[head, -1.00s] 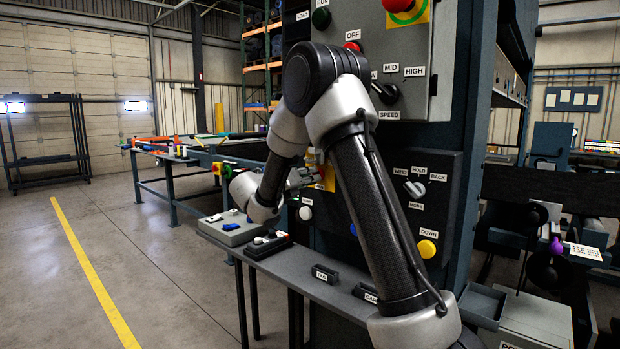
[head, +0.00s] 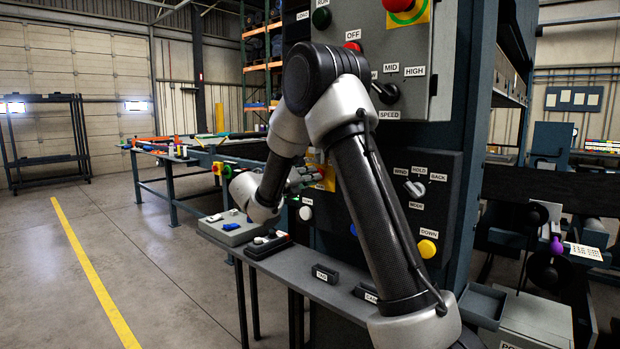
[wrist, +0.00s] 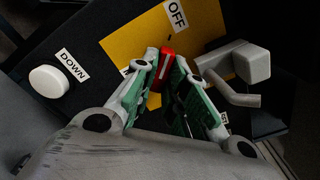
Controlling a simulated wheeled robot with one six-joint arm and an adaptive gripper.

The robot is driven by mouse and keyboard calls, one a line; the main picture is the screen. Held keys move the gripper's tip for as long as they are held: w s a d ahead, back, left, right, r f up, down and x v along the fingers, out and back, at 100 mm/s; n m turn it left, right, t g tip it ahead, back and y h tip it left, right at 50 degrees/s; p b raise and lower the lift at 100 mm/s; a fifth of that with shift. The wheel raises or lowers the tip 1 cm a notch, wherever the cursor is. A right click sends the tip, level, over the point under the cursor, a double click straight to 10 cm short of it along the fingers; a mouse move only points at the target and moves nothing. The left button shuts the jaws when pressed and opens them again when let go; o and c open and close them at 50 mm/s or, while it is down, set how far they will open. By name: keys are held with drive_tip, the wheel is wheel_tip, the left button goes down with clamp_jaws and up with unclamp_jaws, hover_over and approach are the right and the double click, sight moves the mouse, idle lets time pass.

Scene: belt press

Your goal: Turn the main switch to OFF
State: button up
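The main switch has a red handle (wrist: 166,62) on a yellow plate (wrist: 125,42) in the wrist view. An OFF label (wrist: 177,14) sits on the plate beyond the handle. My gripper (wrist: 166,72) has its green-padded fingers on either side of the handle, close against it, with the red showing between them. Another label on the plate is mostly hidden behind the left finger. In the head view the yellow plate (head: 327,178) shows only partly behind my arm, and my gripper (head: 303,177) is small beside it. The exact angle of the handle is hard to read.
A white DOWN button (wrist: 49,82) lies left of the plate in the wrist view, and a grey bent lever or latch (wrist: 238,65) lies close on the right. In the head view a narrow shelf (head: 300,280) with small trays runs below the panel.

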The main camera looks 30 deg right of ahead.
drive_tip(key=o, duration=0.4)
drive_tip(key=shift+c, duration=0.2)
